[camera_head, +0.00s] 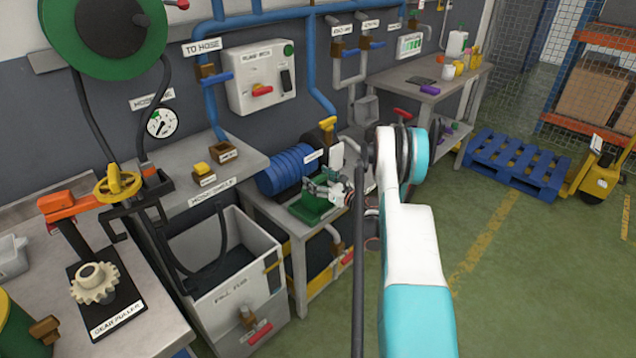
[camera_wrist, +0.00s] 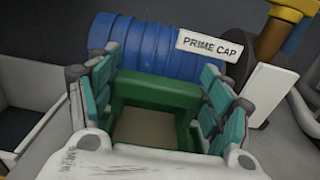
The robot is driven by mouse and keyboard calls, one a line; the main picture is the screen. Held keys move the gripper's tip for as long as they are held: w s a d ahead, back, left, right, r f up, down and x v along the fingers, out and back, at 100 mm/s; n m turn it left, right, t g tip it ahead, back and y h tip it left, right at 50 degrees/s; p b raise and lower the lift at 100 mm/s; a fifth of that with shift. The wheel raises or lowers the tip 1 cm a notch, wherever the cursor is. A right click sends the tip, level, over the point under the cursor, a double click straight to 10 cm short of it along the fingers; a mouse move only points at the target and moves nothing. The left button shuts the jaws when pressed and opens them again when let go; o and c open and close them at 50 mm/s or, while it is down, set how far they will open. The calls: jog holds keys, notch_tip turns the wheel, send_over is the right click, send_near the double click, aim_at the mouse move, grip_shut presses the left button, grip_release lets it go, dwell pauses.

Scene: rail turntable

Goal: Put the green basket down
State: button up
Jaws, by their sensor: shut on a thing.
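The green basket (camera_head: 309,211) is at the small bench below the blue coiled drum. My gripper (camera_head: 322,190) is over it and partly covers it in the head view. In the wrist view, the teal fingers of my gripper (camera_wrist: 158,100) stand at the left and right of the green basket (camera_wrist: 155,92), shut on it. The basket looks upright, and a tan-grey floor shows inside its green walls. I cannot tell whether its underside touches the bench top (camera_head: 268,207).
The blue ribbed drum (camera_head: 286,169) stands close behind the basket, with a "PRIME CAP" label (camera_wrist: 209,47) beside it. A pale tub (camera_head: 235,295) stands to the left. Blue and grey pipes (camera_head: 318,97) rise behind. Open green floor (camera_head: 480,300) lies to the right.

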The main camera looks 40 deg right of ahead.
jog(key=shift+f, duration=0.1)
jog(key=o, duration=1.7)
